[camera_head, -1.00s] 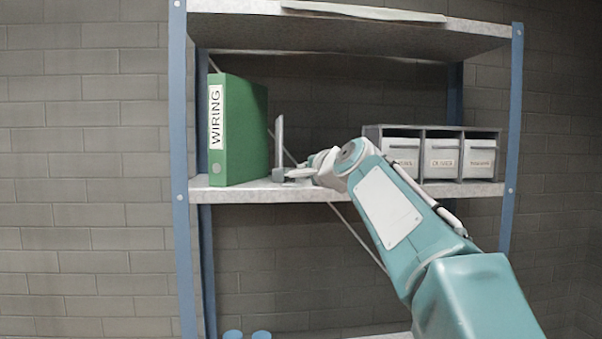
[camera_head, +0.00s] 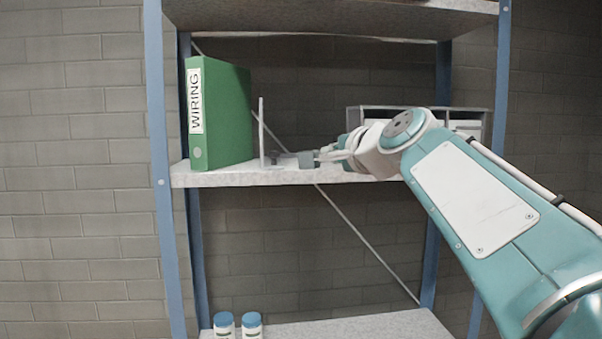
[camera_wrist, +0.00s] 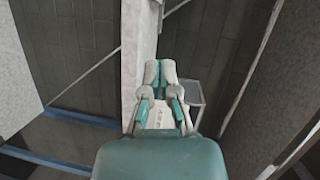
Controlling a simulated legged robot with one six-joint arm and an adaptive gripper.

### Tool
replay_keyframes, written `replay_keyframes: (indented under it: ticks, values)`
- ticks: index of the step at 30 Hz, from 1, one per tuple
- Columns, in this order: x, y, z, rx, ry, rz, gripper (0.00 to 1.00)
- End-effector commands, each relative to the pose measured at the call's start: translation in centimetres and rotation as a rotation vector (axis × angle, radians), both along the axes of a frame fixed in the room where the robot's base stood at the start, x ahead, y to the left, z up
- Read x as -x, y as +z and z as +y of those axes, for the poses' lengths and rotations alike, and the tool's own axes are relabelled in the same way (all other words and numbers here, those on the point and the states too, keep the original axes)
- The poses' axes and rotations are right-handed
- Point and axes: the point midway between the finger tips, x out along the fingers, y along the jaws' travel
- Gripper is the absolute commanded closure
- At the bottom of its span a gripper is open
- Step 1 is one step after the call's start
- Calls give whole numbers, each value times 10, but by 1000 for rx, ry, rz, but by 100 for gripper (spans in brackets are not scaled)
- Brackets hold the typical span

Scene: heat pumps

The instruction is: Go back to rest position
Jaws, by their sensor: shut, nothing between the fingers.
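My gripper (camera_head: 308,159) is at the middle shelf's front edge, just right of the thin grey bookend (camera_head: 262,135). It is shut and empty. In the wrist view its two fingers (camera_wrist: 160,70) are together, with the pale shelf edge behind them. The bookend stands upright beside the green WIRING binder (camera_head: 225,115); a small gap shows between them in the head view. My arm reaches in from the lower right and hides part of the shelf.
The middle shelf (camera_head: 225,178) also holds a grey compartment box (camera_head: 375,113), partly hidden by my arm. Blue rack posts (camera_head: 165,200) stand at both sides. Two blue-capped white containers (camera_head: 238,325) sit on the lower shelf. Open room lies between the shelves.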

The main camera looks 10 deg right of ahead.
Motion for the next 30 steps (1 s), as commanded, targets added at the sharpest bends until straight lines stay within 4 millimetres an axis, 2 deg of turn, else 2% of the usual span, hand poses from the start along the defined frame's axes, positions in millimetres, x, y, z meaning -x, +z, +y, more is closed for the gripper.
replay_keyframes:
  ticks: [5, 11, 24, 27, 30]
  values:
    - [34, -54, 13, 207, 41, 85, 100]
    - [87, -133, 11, 492, 123, 206, 100]
    - [226, -316, -6, 1083, 432, 463, 100]
    - [254, -349, -12, 1186, 507, 508, 100]
    - [272, -371, -17, 1254, 562, 538, 100]
